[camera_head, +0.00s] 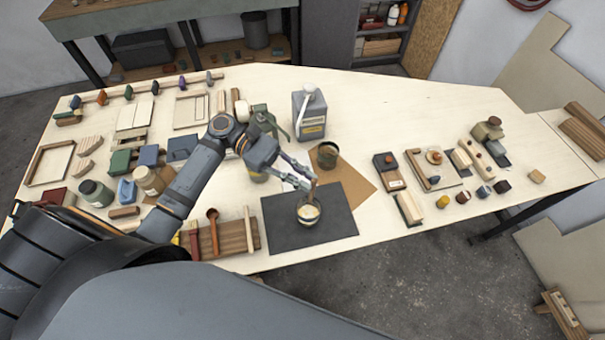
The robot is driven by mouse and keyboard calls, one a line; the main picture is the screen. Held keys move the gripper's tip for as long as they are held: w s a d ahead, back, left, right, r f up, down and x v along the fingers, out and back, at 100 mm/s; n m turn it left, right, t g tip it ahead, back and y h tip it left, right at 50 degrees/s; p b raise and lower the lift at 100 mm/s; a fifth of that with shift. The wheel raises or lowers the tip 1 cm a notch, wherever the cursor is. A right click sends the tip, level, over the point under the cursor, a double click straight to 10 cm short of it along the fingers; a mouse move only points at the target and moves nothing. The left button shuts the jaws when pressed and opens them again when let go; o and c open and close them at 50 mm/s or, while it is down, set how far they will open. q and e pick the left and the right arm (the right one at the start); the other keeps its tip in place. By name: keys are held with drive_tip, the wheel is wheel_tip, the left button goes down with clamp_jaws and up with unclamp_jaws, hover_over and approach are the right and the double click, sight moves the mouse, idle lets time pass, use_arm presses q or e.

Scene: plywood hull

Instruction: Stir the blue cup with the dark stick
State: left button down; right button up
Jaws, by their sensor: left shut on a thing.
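My left gripper (306,184) comes in from the left and is shut on a short brown stick (314,192). The stick points down, its lower end at or in a small round cup (309,220) that stands on a dark grey mat (277,226). The cup shows pale cream contents; its outer colour is hard to tell, and I cannot make out clear blue. The exact depth of the stick's tip is not visible. My right gripper is not in view.
A dark olive cup (327,155) stands on a brown sheet (352,182) behind the mat. A grey jug (310,112) is farther back. A wooden rack (234,240) with spoons lies left of the mat.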

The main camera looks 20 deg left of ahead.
use_arm(q)
drive_tip(key=shift+s+d+r+p, duration=0.2)
drive_tip(key=shift+s+p, duration=0.45)
drive_tip(key=shift+p, duration=0.05)
drive_tip(key=shift+s+d+r+p, duration=0.2)
drive_tip(key=shift+s+p, duration=0.5)
drive_tip(key=shift+s+d+r+p, duration=0.2)
drive_tip(key=shift+s+p, duration=0.45)
drive_tip(key=shift+p, duration=0.05)
drive_tip(key=shift+s+d+r, duration=0.1)
drive_tip(key=shift+s+d, duration=0.1)
drive_tip(key=shift+s, duration=0.4)
drive_tip(key=shift+s+d+r, duration=0.1)
drive_tip(key=shift+s+d, duration=0.05)
drive_tip(key=shift+s, duration=0.4)
drive_tip(key=shift+s+d+r, duration=0.15)
drive_tip(key=shift+s, duration=0.4)
drive_tip(key=shift+s+d+r, duration=0.1)
drive_tip(key=shift+s+d, duration=0.05)
drive_tip(key=shift+s, duration=0.4)
